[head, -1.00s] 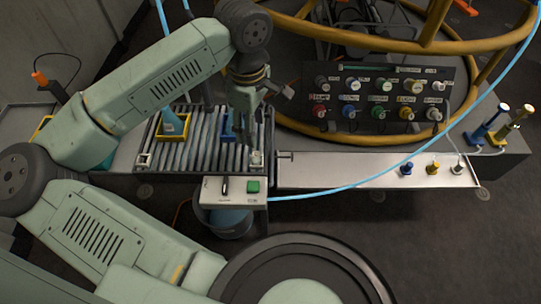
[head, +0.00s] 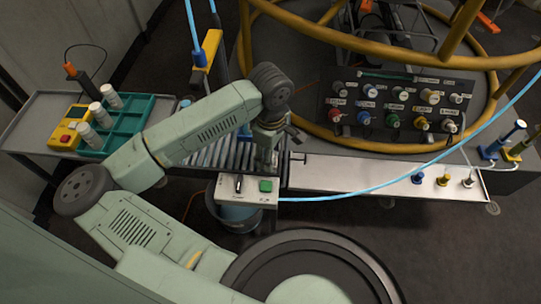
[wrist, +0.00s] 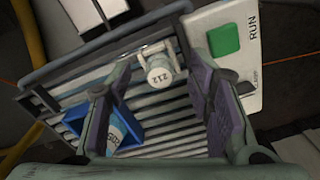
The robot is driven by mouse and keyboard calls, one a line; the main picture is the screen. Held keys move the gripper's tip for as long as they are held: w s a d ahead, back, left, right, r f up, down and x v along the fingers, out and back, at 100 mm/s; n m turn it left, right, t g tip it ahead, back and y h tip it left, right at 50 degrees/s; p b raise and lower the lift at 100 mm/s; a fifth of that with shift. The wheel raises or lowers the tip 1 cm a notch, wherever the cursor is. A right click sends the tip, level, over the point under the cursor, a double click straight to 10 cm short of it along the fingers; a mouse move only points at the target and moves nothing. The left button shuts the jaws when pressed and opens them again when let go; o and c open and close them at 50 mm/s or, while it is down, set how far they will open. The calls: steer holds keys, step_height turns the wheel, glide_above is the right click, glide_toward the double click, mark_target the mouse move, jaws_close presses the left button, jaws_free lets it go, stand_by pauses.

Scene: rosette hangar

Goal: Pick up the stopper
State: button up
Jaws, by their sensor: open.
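A small pale cylinder (wrist: 159,72) with a round end marked with digits like 212 sits in a bracket on the roller conveyor; it looks like the stopper. In the wrist view it lies between and beyond the fingers of my gripper (wrist: 155,92), not touched by them. My gripper is open and empty. In the head view my gripper (head: 266,158) hangs over the conveyor's right end and hides the stopper. A blue tray (wrist: 74,122) with a labelled bottle (wrist: 122,132) stands beside it, partly behind the left finger.
A control box with a green RUN button (head: 265,186) is close in front of the conveyor (head: 215,155). A pale shelf (head: 350,180) with small coloured plugs extends right, crossed by a blue hose (head: 375,182). A green rack (head: 125,120) stands left. Yellow rails (head: 380,60) rise behind.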

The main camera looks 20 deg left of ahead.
steer(key=c, duration=1)
steer(key=shift+o, duration=0.2)
steer(key=shift+r, duration=0.15)
steer(key=shift+r+b, duration=0.5)
steer(key=shift+r, duration=0.05)
step_height(320, 180, up, 2)
steer(key=shift+b, duration=0.5)
steer(key=s+a+r+b, duration=0.2)
steer(key=s+a, duration=0.1)
steer(key=s, duration=0.4)
steer(key=s+a+r+b, duration=0.2)
steer(key=s+a, duration=0.1)
steer(key=s, duration=0.4)
steer(key=shift+s+r+b, duration=0.3)
steer(key=shift+s+b, duration=0.05)
steer(key=shift+b, duration=0.05)
